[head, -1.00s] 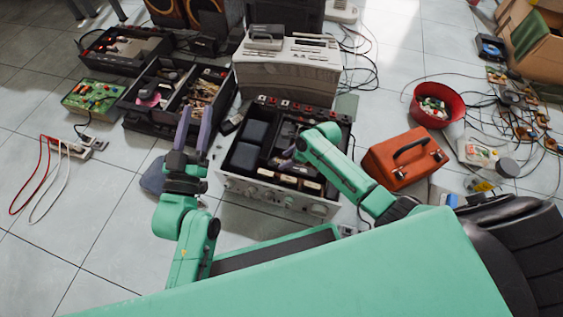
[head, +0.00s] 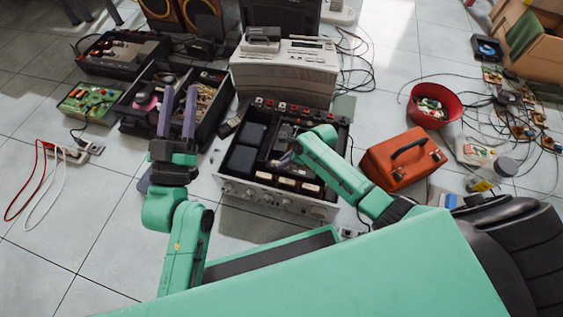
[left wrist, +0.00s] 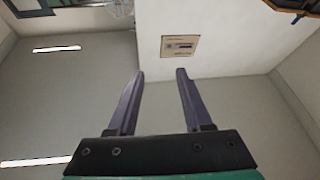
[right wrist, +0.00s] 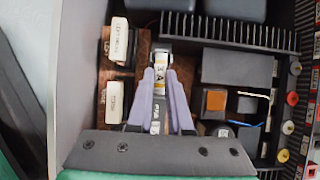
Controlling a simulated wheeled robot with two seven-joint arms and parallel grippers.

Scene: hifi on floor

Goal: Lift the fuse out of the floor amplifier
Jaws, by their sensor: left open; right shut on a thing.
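The floor amplifier (head: 275,198) stands on the tiles with its top open, and dark inner parts show. In the head view my right gripper (head: 285,158) is low inside the amplifier, and the fuse is hidden there. My left gripper (head: 178,98) is open and empty, raised left of the amplifier.
Inside the amplifier are heat-sink fins (right wrist: 225,30), labelled white-faced blocks (right wrist: 114,102) and a dark box (right wrist: 237,68). A red toolbox (head: 403,160) stands right, a black compartment case (head: 150,115) left, and a grey device (head: 285,75) behind.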

